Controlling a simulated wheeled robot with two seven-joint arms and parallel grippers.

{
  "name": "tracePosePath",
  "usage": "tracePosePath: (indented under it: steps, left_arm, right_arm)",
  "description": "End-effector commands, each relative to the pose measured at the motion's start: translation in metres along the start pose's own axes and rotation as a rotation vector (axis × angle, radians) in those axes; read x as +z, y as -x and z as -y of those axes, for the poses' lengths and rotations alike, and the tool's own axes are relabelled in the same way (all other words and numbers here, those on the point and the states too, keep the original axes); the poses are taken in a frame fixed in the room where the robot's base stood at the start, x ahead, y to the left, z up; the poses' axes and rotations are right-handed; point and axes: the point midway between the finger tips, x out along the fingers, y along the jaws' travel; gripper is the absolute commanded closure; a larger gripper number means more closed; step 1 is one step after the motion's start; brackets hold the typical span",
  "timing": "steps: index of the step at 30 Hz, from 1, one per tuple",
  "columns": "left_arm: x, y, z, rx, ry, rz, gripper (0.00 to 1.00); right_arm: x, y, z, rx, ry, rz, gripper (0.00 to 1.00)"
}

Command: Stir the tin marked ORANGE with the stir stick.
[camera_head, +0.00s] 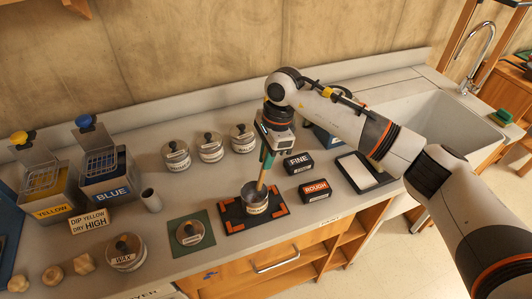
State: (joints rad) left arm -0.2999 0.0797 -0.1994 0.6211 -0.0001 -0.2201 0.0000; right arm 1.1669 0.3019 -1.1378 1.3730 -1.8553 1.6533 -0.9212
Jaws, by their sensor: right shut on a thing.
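My right gripper (268,154) points down over the counter and is shut on the wooden stir stick (261,178). The stick is nearly upright, and its lower end is inside an open metal tin (256,205), hidden by the tin's wall. The tin stands on a black mat with orange corner marks (233,222). Its label is too small to read for certain. My left gripper is not in view.
Lidded tins (210,148) stand behind. FINE (298,163) and ROUGH (314,190) blocks lie right of the mat, near a white-padded tray (357,171). A lidded tin sits on a green mat (175,240). YELLOW and BLUE tanks (106,186) stand left; a sink (440,125) is right.

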Motion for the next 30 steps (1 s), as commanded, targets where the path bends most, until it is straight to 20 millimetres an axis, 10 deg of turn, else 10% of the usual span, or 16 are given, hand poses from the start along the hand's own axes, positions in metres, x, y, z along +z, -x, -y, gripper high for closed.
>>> tracePosePath:
  steps: [30]
  left_arm:
    - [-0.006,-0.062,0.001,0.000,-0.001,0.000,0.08]
  right_arm:
    - [0.000,-0.065,0.000,0.000,0.000,0.000,1.00]
